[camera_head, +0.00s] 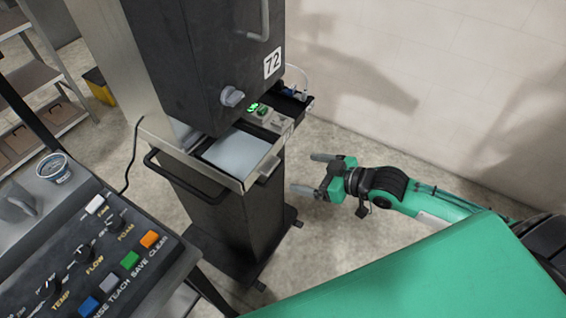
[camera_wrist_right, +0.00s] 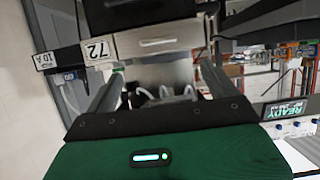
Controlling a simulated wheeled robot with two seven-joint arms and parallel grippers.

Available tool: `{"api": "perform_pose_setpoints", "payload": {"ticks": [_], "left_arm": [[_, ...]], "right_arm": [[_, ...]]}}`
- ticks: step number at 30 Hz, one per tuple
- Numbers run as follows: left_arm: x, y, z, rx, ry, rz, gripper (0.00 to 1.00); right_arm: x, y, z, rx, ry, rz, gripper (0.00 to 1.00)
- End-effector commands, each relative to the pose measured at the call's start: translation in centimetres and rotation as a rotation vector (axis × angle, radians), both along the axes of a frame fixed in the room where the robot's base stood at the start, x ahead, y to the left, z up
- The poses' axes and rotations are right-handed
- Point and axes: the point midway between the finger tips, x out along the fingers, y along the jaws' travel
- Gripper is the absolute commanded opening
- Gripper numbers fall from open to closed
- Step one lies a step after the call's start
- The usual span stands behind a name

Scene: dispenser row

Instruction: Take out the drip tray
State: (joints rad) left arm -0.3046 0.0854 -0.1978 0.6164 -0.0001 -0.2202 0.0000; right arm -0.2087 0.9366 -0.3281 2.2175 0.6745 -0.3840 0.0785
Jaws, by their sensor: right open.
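The drip tray (camera_head: 236,178) looks to be the shallow metal tray with a pale flat plate, at the dark dispenser's waist under its upper housing. A small handle (camera_head: 269,170) is on its front face. In the right wrist view, which is upside down, the metal front (camera_wrist_right: 185,36) and its bar handle (camera_wrist_right: 158,42) show beyond my fingers. My right gripper (camera_head: 311,174) is open and empty, to the right of the handle and apart from it, with its fingers pointing toward the dispenser. My left gripper is not in view.
The dispenser (camera_head: 205,60) carries a "72" label, a knob and green-lit switches. A black rail (camera_head: 185,172) runs along its left front. A control panel (camera_head: 90,260) with coloured buttons and a cup (camera_head: 54,168) stand at left. A wall is behind; floor at right is clear.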

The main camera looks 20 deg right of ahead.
Motion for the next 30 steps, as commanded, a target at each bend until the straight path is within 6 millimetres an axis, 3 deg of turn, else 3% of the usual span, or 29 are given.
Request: {"api": "perform_pose_setpoints", "payload": {"ticks": [18,30], "left_arm": [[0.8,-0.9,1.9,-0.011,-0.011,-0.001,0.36],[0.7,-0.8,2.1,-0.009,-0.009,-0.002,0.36]], "right_arm": [[7.2,5.6,-3.5,0.001,-0.001,-0.002,0.89],[8.6,6.7,-4.5,-0.001,-0.001,-0.001,0.89]]}}
